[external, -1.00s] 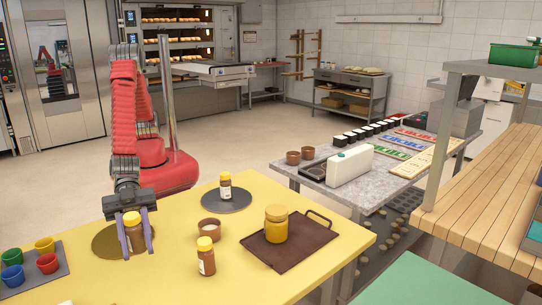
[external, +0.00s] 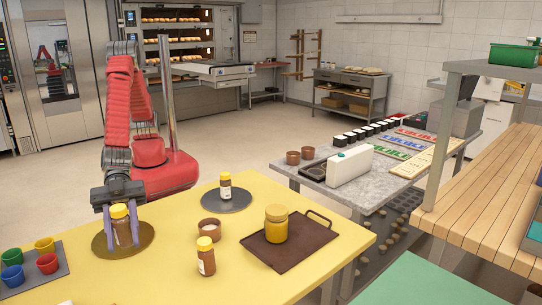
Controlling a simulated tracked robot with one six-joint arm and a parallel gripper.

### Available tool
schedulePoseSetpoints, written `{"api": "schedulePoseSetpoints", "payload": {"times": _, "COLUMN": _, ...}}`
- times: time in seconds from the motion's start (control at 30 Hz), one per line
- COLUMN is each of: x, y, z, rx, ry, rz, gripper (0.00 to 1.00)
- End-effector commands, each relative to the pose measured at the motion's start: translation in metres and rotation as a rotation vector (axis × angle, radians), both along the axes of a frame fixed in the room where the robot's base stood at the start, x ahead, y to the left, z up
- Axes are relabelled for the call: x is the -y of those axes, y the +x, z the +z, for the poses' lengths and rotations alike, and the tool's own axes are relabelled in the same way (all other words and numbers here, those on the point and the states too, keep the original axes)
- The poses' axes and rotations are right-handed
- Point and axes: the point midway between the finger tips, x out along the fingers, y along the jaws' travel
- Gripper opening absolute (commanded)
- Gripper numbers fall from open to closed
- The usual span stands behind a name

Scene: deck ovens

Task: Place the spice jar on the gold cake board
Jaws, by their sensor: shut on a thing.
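My gripper (external: 122,236) is shut on a brown spice jar (external: 122,232) with a yellow lid, one finger on each side. The jar is upright over the round gold cake board (external: 145,235) at the left of the yellow table. Its base appears within the board's outline, but I cannot tell whether it touches the board. Part of the board is hidden behind the jar and fingers.
A similar jar (external: 225,187) stands on a grey round board (external: 238,202), another (external: 206,260) on the table. A brown tray (external: 300,247) holds a larger yellow jar (external: 276,222). Coloured cups (external: 45,245) stand left.

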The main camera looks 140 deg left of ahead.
Motion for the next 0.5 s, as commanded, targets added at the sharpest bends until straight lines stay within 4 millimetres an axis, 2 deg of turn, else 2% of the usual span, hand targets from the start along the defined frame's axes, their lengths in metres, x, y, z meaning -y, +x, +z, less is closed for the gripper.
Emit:
{"api": "schedulePoseSetpoints", "payload": {"times": 0.1, "x": 0.023, "y": -0.023, "z": 0.014, "rx": 0.002, "ry": -0.001, "rz": -0.032, "gripper": 0.08}}
{"api": "schedulePoseSetpoints", "payload": {"times": 0.23, "x": 0.039, "y": -0.059, "z": 0.022, "rx": 0.001, "ry": -0.001, "rz": -0.046, "gripper": 0.08}}
{"api": "schedulePoseSetpoints", "payload": {"times": 0.37, "x": 0.043, "y": -0.098, "z": 0.023, "rx": -0.001, "ry": -0.001, "rz": -0.042, "gripper": 0.08}}
{"api": "schedulePoseSetpoints", "payload": {"times": 0.5, "x": 0.036, "y": -0.137, "z": 0.019, "rx": -0.001, "ry": 0.0, "rz": -0.021, "gripper": 0.08}}
